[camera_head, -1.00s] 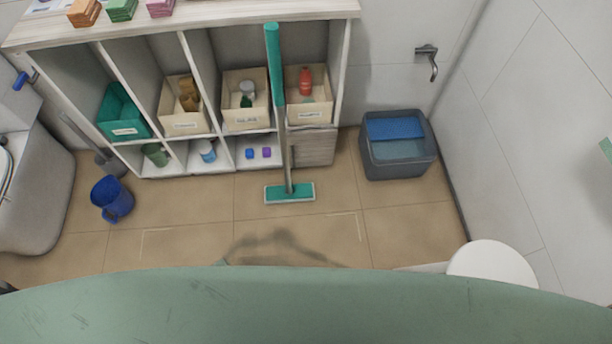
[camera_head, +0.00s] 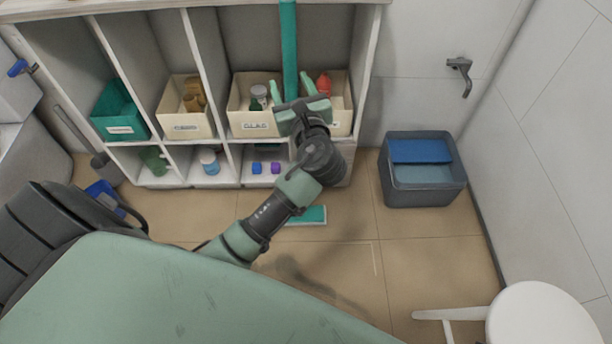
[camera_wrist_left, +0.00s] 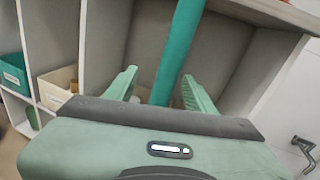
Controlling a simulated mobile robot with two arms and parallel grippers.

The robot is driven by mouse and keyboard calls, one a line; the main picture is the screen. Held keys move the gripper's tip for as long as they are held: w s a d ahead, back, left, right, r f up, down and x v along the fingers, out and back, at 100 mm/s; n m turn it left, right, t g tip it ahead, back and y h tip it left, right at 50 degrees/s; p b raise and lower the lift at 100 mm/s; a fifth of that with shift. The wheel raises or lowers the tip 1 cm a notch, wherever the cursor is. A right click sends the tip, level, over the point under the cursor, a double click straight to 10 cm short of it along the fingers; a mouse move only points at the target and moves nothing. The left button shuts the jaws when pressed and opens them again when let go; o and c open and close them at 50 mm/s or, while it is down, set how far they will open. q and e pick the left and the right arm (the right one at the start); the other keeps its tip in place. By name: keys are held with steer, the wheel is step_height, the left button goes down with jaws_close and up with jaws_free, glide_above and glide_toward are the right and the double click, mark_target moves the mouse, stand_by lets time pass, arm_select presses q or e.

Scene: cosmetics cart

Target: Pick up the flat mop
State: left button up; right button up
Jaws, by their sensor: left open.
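The flat mop (camera_head: 289,52) stands upright against the shelf unit, with a teal handle and a flat teal head (camera_head: 313,215) on the floor. The mop's lower pole is hidden behind my left arm. My left gripper (camera_head: 291,86) is open at the handle, its two fingers pointing toward the shelf. In the left wrist view the teal handle (camera_wrist_left: 178,52) rises between the two spread fingers (camera_wrist_left: 160,90), leaning slightly right, with visible gaps on both sides. My right gripper is not in view.
The shelf unit (camera_head: 378,45) holds labelled bins, including a teal bin (camera_head: 120,112) and a beige bin (camera_head: 188,122). A blue bucket (camera_head: 103,194) stands at left. A grey container (camera_head: 424,197) and a white round seat (camera_head: 545,318) are at right. Floor at centre right is clear.

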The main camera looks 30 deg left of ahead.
mark_target(288, 59)
arm_select(q)
steer(key=shift+w+r+m+t+y, duration=0.15)
steer(key=shift+w+r+m, duration=0.1)
steer(key=shift+r, duration=0.2)
steer(key=shift+w+r+m+t+y, duration=0.15)
steer(key=shift+w+r+m, duration=0.1)
steer(key=shift+r, duration=0.15)
steer(key=shift+w+a, duration=0.2)
steer(key=shift+a, duration=0.05)
steer(key=b+x, duration=0.1)
steer(key=x, duration=0.1)
steer(key=b+x, duration=0.1)
steer(key=x, duration=0.2)
steer(key=shift+w+d, duration=0.1)
steer(key=shift+w, duration=0.25)
steer(key=shift+w+a, duration=0.35)
steer(key=shift+a, duration=0.05)
steer(key=shift+w+a, duration=0.25)
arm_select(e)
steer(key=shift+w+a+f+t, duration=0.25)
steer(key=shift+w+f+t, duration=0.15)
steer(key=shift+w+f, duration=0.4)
arm_select(q)
steer(key=shift+c, duration=0.3)
jaws_close()
steer(key=shift+r, duration=0.15)
